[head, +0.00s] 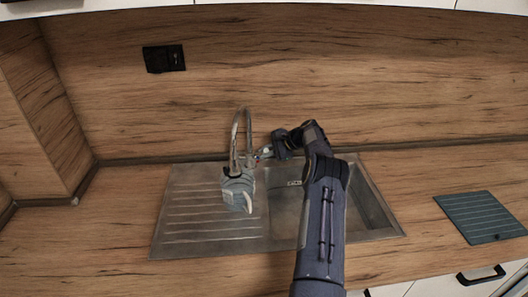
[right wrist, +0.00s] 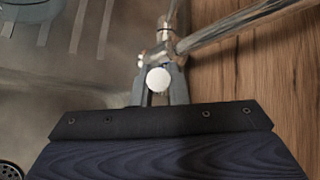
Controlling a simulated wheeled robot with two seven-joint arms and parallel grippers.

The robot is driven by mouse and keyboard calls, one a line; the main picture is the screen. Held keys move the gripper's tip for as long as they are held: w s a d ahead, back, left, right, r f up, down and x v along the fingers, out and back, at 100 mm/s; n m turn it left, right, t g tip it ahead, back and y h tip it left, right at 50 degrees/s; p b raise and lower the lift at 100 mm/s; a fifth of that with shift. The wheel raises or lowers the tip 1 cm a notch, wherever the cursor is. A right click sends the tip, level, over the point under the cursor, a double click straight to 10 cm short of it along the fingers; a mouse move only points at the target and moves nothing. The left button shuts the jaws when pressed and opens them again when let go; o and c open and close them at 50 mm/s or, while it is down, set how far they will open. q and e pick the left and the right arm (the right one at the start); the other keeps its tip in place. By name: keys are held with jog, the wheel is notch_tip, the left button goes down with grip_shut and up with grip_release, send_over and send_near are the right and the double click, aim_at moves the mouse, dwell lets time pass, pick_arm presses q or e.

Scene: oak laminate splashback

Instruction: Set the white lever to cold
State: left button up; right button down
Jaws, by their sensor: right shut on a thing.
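The chrome tap (head: 236,140) stands behind the sink with a tall curved spout. Its white lever (right wrist: 158,80) shows as a round white end in the right wrist view, in front of the chrome tap body (right wrist: 165,38). My right gripper (right wrist: 159,92) is shut on the lever, one finger on each side of it. In the head view the right gripper (head: 268,153) is at the right side of the tap, beside a small red and blue mark. The lever's exact angle is hard to tell. My left gripper is not in view.
A pale grey-blue jug-like object (head: 238,187) stands below the spout on the ribbed drainer (head: 190,215). The sink basin (head: 285,215) is partly behind my right arm. A dark ribbed mat (head: 482,217) lies at right. A black socket (head: 164,58) is on the splashback.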

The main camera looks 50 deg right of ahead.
jog(key=c, duration=1.4)
grip_release()
jog(key=b+v, duration=0.2)
jog(key=v, duration=0.5)
jog(key=shift+s+r, duration=0.25)
jog(key=shift+s, duration=0.05)
jog(key=shift+d, duration=0.15)
